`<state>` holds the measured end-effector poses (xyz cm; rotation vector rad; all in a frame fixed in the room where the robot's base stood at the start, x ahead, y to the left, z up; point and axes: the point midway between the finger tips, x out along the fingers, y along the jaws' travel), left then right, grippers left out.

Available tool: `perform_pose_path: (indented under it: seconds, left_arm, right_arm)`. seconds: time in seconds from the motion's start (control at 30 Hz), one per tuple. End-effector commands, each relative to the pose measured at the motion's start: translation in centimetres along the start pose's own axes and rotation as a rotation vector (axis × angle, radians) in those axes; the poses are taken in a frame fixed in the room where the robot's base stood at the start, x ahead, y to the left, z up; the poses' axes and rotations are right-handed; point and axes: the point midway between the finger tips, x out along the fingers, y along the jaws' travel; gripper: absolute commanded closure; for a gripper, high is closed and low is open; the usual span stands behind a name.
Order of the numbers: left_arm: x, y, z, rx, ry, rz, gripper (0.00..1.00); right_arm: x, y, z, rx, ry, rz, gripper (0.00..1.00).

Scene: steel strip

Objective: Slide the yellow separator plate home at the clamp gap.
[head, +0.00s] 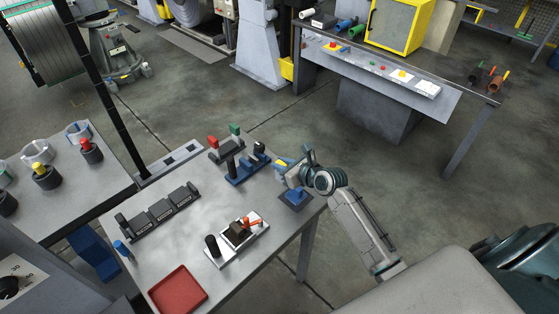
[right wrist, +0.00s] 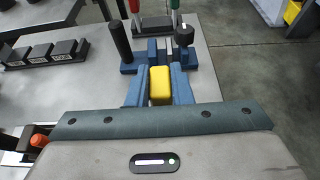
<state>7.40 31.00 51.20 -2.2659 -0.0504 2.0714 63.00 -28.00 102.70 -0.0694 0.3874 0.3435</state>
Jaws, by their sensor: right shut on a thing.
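The yellow separator plate (head: 281,163) shows at my right gripper (head: 284,168) in the head view. In the right wrist view its thick yellow end (right wrist: 160,86) sits between the two blue-grey fingers of my right gripper (right wrist: 158,88), which is shut on it. The blue clamp fixture (head: 240,178) stands just left of the gripper in the head view. In the right wrist view the fixture (right wrist: 203,60) lies straight ahead, with dark posts and pale upright plates around its gap. The yellow end hides the plate's front, so I cannot tell whether it is inside the gap. My left gripper is not in view.
A stand with red and green handles (head: 226,148) is behind the fixture. A blue block on a dark pad (head: 295,197) is near the table's right edge. Black blocks (head: 160,211), a lever device (head: 240,233) and a red tray (head: 178,290) occupy the table. Bare tabletop lies between them.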

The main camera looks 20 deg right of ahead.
Motion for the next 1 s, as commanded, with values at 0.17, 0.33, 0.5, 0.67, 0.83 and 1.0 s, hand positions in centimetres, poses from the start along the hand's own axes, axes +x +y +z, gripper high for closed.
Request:
perform_pose_path:
  seconds: [0.17,0.33,0.5,0.67,0.83,1.0]
  left_arm:
    - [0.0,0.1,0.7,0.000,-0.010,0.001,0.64]
    - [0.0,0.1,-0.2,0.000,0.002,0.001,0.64]
    - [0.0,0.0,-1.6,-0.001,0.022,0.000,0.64]
    - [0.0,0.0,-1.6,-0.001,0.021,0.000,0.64]
    - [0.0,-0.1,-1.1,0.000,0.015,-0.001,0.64]
    - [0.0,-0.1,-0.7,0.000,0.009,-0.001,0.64]
  right_arm:
    - [0.0,0.0,0.0,0.000,-0.001,0.000,1.00]
    - [0.0,0.0,0.1,0.002,-0.001,-0.001,1.00]
    - [1.0,0.0,0.5,0.002,-0.001,-0.001,1.00]
    - [2.2,0.0,1.1,0.003,-0.002,0.000,1.00]
    - [3.4,0.0,1.6,0.001,-0.001,-0.001,1.00]
    - [4.7,0.0,2.1,0.002,-0.002,0.000,1.00]
